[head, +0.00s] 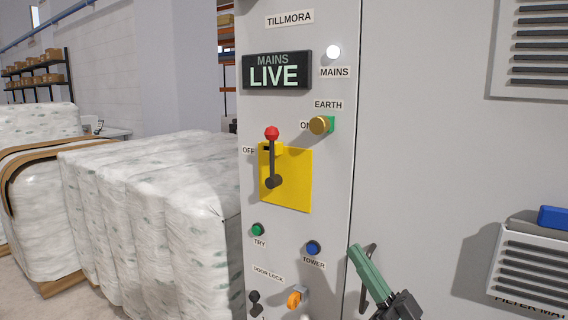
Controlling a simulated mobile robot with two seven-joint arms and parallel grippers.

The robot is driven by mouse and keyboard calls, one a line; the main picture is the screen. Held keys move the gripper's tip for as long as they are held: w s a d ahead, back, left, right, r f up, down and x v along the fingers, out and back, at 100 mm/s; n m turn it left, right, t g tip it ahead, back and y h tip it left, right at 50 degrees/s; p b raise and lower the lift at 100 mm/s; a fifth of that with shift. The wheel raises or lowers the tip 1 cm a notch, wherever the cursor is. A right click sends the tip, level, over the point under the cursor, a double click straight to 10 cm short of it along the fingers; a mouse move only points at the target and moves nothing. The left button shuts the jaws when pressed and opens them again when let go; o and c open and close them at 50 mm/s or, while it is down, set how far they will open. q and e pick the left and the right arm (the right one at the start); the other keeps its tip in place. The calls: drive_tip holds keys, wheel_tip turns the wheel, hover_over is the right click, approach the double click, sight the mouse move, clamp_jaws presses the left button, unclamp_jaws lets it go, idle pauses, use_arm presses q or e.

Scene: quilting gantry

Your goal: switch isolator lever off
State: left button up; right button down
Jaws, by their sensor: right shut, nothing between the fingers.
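The isolator lever (273,160) is a dark handle with a red ball knob, on a yellow plate (297,185) on the grey cabinet front. It points nearly straight up from its pivot. An OFF label (248,151) is left of the plate, and an ON label (305,126) is at its upper right, partly covered by a brass knob. The display (277,71) reads MAINS LIVE. My right gripper (360,255), with green fingers, is shut and empty, below and right of the lever, clear of it. My left gripper is out of view.
The brass EARTH knob (320,125) sits close right of the lever. Green TRY (257,229) and blue TOWER (313,247) buttons are below, with an orange door-lock part (295,298). Wrapped bales (160,205) stand left. A vent box (530,265) juts out right.

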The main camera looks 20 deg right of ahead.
drive_tip(key=p, duration=0.4)
approach(274, 145)
wheel_tip(274, 145, up, 4)
drive_tip(key=shift+w+a+r, duration=0.1)
drive_tip(key=shift+w+a, duration=0.15)
drive_tip(key=shift+w, duration=0.25)
drive_tip(key=shift+w+a, duration=0.25)
drive_tip(key=shift+w, duration=0.25)
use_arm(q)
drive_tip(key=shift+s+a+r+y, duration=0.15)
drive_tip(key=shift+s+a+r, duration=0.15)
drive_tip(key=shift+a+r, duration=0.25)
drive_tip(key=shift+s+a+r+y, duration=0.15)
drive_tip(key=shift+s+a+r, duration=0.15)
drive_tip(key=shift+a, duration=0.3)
use_arm(e)
drive_tip(key=shift+w+a, duration=0.4)
drive_tip(key=shift+w, duration=0.45)
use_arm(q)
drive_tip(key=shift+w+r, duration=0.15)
